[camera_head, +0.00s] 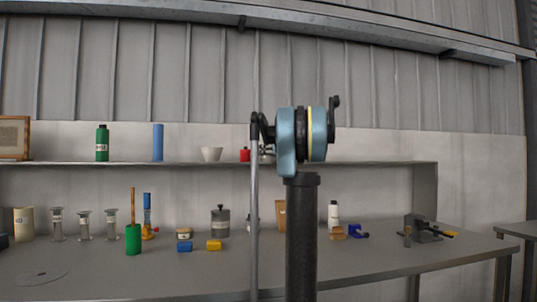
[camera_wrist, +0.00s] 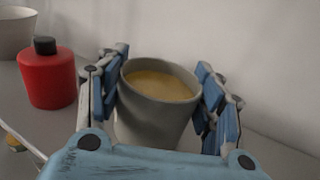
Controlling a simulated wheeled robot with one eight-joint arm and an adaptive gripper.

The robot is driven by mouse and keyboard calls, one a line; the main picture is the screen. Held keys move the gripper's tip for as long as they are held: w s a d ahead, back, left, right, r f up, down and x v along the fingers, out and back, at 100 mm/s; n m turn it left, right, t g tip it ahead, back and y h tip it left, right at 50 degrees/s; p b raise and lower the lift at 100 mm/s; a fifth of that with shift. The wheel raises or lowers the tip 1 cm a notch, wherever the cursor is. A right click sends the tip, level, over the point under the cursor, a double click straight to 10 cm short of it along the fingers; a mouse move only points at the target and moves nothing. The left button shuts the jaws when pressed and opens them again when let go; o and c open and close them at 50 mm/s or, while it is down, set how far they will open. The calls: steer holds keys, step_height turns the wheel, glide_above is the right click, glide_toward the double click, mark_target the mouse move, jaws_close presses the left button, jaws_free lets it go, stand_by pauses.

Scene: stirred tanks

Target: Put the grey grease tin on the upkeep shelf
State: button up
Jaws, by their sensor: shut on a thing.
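The grey grease tin (camera_wrist: 155,115) is an open grey cup with tan grease inside, roughly upright in the wrist view. My gripper (camera_wrist: 160,77) is shut on it, with blue finger pads against its left and right sides. The long shelf (camera_head: 370,163) runs above the bench in the head view. The tin is by this shelf's surface, just right of a red bottle (camera_wrist: 52,80). I cannot tell whether its base touches the shelf. In the head view my arm hides most of the gripper and tin.
The red bottle (camera_head: 244,154) and a pale bowl (camera_head: 211,154) stand left of the gripper on the shelf. A blue cylinder (camera_head: 158,142) and a green bottle (camera_head: 102,143) are farther left. The shelf's right end looks clear. Several tools and containers crowd the bench (camera_head: 180,275) below.

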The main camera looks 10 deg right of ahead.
steer(key=o, duration=1.2)
steer(key=v, duration=1.2)
